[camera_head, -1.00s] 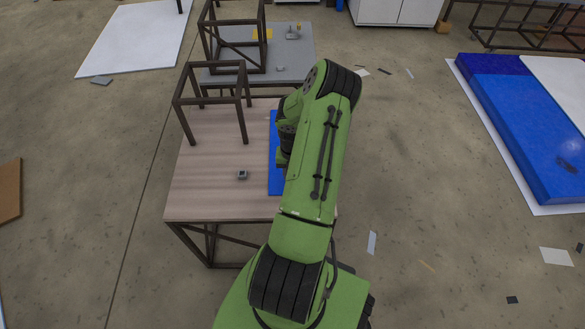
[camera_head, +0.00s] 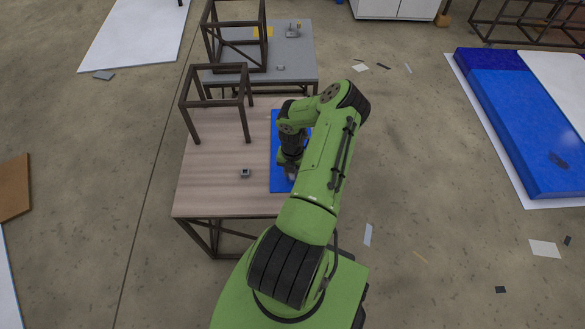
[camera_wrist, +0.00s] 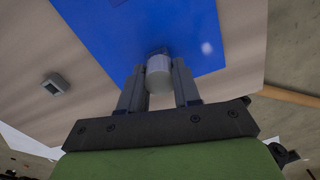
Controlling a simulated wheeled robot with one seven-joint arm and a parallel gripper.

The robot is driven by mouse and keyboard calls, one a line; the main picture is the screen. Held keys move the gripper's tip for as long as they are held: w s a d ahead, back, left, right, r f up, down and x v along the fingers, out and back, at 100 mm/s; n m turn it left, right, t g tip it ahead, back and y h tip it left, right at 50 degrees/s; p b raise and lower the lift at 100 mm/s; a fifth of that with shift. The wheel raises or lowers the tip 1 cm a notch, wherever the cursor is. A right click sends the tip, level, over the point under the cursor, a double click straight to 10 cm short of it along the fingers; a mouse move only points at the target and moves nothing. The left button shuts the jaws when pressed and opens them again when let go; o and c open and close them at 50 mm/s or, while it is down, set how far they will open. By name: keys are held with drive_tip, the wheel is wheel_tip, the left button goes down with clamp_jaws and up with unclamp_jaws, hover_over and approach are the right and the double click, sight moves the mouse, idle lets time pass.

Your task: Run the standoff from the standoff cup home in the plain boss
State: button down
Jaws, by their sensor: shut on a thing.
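My gripper (camera_wrist: 159,84) is shut on a pale grey cylinder, which I take for the standoff (camera_wrist: 159,76), in the wrist view. The standoff sits between the fingertips over the blue panel (camera_wrist: 205,25). A small dark part (camera_wrist: 159,51) shows just beyond its far end; I cannot tell whether they touch or whether it is the plain boss. A small grey block with a dark opening, likely the standoff cup (camera_wrist: 55,84), stands on the wooden table to the left. In the head view the cup (camera_head: 245,173) is left of the blue panel (camera_head: 279,180); my arm hides the fingertips.
The wooden table (camera_head: 205,185) has bare room left of the blue panel. A dark metal frame (camera_head: 218,104) stands at its back left. A grey table (camera_head: 300,70) with small parts and another frame is behind. A blue block (camera_head: 520,130) lies far right.

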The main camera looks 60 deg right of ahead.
drive_tip(key=shift+w+d+r+m+p, duration=0.15)
drive_tip(key=shift+m+p, duration=0.55)
drive_tip(key=shift+p, duration=1.6)
drive_tip(key=shift+d+r+m+p, duration=0.1)
drive_tip(key=shift+m+p, duration=0.6)
drive_tip(key=shift+p, duration=1.6)
drive_tip(key=shift+f, duration=0.1)
drive_tip(key=c, duration=1.1)
unclamp_jaws()
drive_tip(key=o, duration=0.4)
drive_tip(key=shift+a+f, duration=0.1)
drive_tip(key=shift+a, duration=0.05)
wheel_tip(320, 180, up, 16)
drive_tip(key=p, duration=0.8)
drive_tip(key=shift+f, duration=0.1)
